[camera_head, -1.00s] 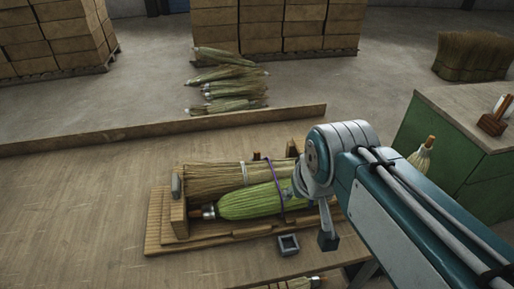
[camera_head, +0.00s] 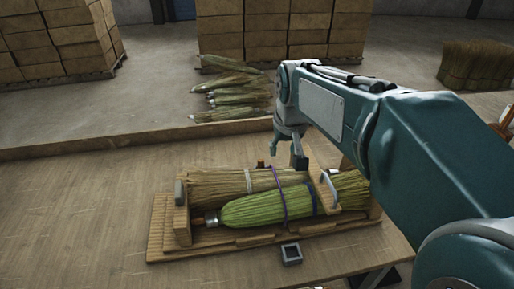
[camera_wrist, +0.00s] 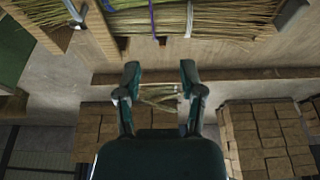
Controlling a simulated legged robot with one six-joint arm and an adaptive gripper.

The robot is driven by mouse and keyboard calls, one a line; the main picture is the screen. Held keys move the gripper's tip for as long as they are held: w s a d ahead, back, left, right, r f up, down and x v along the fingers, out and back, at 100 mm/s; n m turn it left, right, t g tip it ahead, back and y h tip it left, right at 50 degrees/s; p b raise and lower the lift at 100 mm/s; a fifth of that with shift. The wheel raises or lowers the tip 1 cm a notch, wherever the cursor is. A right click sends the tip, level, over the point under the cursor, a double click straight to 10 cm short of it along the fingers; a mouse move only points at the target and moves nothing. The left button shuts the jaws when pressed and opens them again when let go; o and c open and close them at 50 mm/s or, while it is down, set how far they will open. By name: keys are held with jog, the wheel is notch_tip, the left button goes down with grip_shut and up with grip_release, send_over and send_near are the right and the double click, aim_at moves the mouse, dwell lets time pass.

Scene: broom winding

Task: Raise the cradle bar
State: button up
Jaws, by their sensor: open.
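The wooden cradle (camera_head: 160,235) sits on the bench with a green broom (camera_head: 255,208) and a tan straw bundle (camera_head: 215,187) lying in it. A purple band crosses the green broom. At the cradle's right end is a wooden crosspiece with a curved grey handle (camera_head: 329,190), which I take for the cradle bar; it also shows in the wrist view as a handle (camera_wrist: 75,12). My gripper (camera_head: 287,152) is open and empty, above and beyond the cradle's far side, left of the handle and apart from it. Its two fingers (camera_wrist: 160,76) are spread in the wrist view.
A small square grey socket (camera_head: 291,254) lies on the bench in front of the cradle. A low wooden ledge (camera_head: 60,150) runs along the bench's far edge. Loose brooms (camera_head: 228,90) lie on the floor beyond, before stacked boxes (camera_head: 268,38). The bench left of the cradle is clear.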

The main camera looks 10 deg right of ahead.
jog(key=w+f+g, duration=0.1)
jog(key=w+f, duration=0.6)
jog(key=w, duration=0.1)
jog(key=w+f+g, duration=0.1)
jog(key=w+f, duration=0.7)
jog(key=w+f+g, duration=0.1)
jog(key=w+f, duration=0.7)
jog(key=shift+w+f, duration=0.2)
jog(key=s+d+r+h, duration=0.1)
jog(key=s+d+r, duration=0.2)
jog(key=s+r, duration=0.25)
jog(key=s+d+r, duration=0.4)
jog(key=r, duration=0.3)
jog(key=h, duration=0.1)
send_near(329, 182)
jog(key=f, duration=0.3)
jog(key=d+f, duration=0.1)
jog(key=f, duration=0.4)
jog(key=shift+w+d+f, duration=0.1)
jog(key=shift+d+f, duration=0.15)
jog(key=shift+f, duration=0.1)
grip_shut()
